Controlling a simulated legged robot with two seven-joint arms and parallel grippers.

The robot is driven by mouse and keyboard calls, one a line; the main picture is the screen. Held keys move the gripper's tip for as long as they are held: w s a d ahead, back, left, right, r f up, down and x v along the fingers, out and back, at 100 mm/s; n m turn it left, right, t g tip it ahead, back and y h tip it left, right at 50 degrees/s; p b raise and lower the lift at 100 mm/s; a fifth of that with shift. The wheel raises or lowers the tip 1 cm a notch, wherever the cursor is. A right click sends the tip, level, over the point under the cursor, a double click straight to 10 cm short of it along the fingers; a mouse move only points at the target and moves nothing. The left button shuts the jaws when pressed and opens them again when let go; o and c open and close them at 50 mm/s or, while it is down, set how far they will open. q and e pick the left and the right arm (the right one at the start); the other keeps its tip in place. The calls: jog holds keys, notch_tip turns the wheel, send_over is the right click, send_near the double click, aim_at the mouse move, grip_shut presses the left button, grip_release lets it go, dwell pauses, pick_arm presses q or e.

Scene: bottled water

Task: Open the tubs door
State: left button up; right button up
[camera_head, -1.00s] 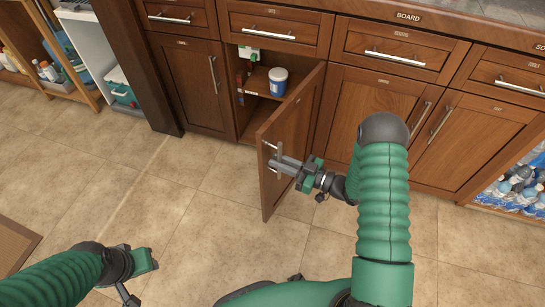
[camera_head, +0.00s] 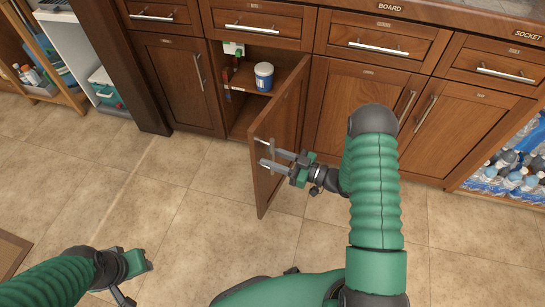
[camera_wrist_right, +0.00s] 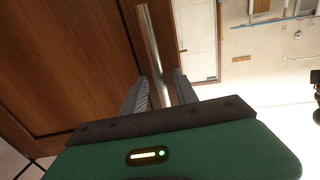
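The tubs door (camera_head: 281,150) is a brown wooden cabinet door that stands swung well out from its cabinet (camera_head: 240,115) in the head view. In the right wrist view, the metal bar handle (camera_wrist_right: 151,45) runs between the open fingers (camera_wrist_right: 160,92). I cannot tell whether they touch it. My left gripper (camera_head: 135,280) hangs low at the left, far from the door.
Closed doors and drawers with bar handles (camera_head: 252,29) flank and top the open cabinet. An open shelf unit (camera_head: 45,70) stands at far left, and bottled water (camera_head: 510,172) at far right. The tiled floor (camera_head: 185,210) before the door is clear.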

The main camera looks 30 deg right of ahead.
jog(key=shift+s, duration=0.1)
jog(key=p+v, duration=0.4)
jog(key=v, duration=1.2)
jog(key=shift+s+d, duration=0.25)
jog(key=shift+s, duration=0.05)
jog(key=shift+w, duration=0.1)
